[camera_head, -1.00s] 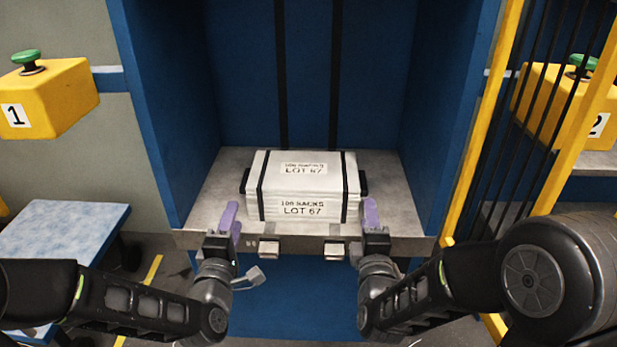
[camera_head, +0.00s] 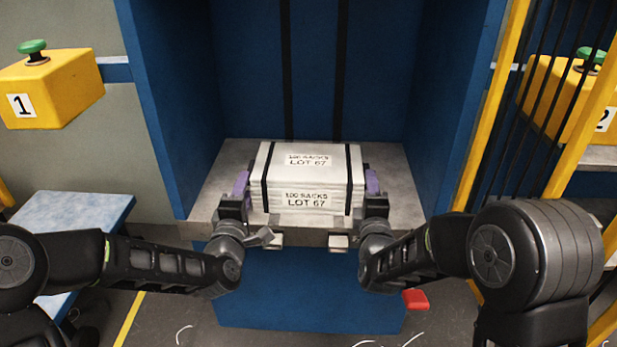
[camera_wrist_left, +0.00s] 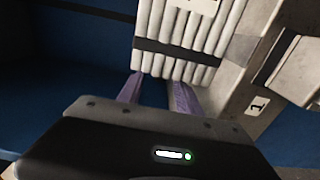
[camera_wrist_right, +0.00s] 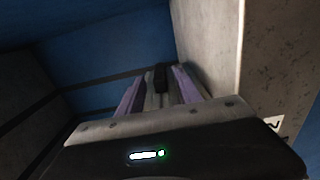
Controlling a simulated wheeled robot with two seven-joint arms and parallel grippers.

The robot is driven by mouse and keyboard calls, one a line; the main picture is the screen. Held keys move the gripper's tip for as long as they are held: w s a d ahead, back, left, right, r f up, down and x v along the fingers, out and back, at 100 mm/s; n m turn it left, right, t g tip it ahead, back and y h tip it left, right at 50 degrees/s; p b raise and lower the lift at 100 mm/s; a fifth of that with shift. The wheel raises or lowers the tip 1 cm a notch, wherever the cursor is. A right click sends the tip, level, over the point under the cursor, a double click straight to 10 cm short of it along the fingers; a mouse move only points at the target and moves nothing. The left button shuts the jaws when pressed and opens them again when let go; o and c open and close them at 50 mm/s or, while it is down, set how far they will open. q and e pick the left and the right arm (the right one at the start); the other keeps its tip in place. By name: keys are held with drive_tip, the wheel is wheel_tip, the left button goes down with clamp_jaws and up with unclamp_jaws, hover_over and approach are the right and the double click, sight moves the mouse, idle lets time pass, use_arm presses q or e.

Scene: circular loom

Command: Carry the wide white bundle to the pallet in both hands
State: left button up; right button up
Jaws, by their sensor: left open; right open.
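The wide white bundle (camera_head: 308,180), marked "100 SACKS LOT 67" and bound with two black straps, rests on the grey shelf (camera_head: 405,195) inside a blue bay. My left gripper (camera_head: 241,184) is open at the bundle's left end. In the left wrist view its purple fingers (camera_wrist_left: 155,90) reach to the layered side of the bundle (camera_wrist_left: 180,45). My right gripper (camera_head: 372,183) is open at the bundle's right end. The pallet cannot be made out.
Blue bay walls (camera_head: 175,110) stand close on both sides. A yellow button box marked 1 (camera_head: 60,92) is at left above a blue-topped table (camera_head: 75,215). Yellow posts and black bars (camera_head: 545,90) stand at right. A red object (camera_head: 415,300) lies on the floor.

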use_arm(q)
drive_tip(key=shift+w+d, duration=0.15)
drive_tip(key=shift+w, duration=1.95)
use_arm(e)
drive_tip(key=shift+w+d, duration=0.15)
drive_tip(key=shift+w, duration=1.95)
use_arm(q)
clamp_jaws()
use_arm(e)
clamp_jaws()
